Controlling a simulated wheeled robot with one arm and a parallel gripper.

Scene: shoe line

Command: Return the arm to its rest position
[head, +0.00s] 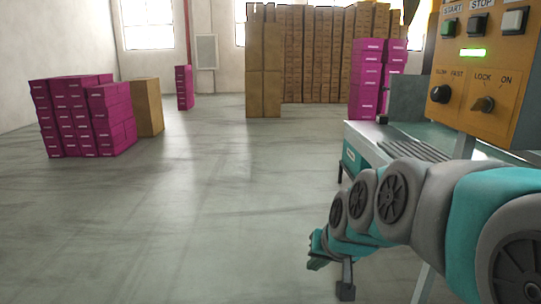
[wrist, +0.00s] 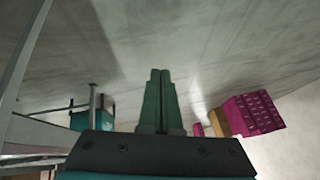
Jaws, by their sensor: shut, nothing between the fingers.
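My arm reaches in from the right edge in the head view, in teal and grey links. My gripper (head: 318,250) is at its far end, over the open floor and in front of the conveyor. In the wrist view my gripper (wrist: 160,75) shows its two dark green fingers side by side, pressed together and empty. No object touches the fingers.
A conveyor (head: 385,150) and an orange control panel (head: 485,75) with a lit green lamp stand close on the right. Magenta box stacks (head: 80,118), a brown carton (head: 147,108) and tall brown stacks (head: 264,65) stand farther off. The floor (head: 200,210) at left and centre is clear.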

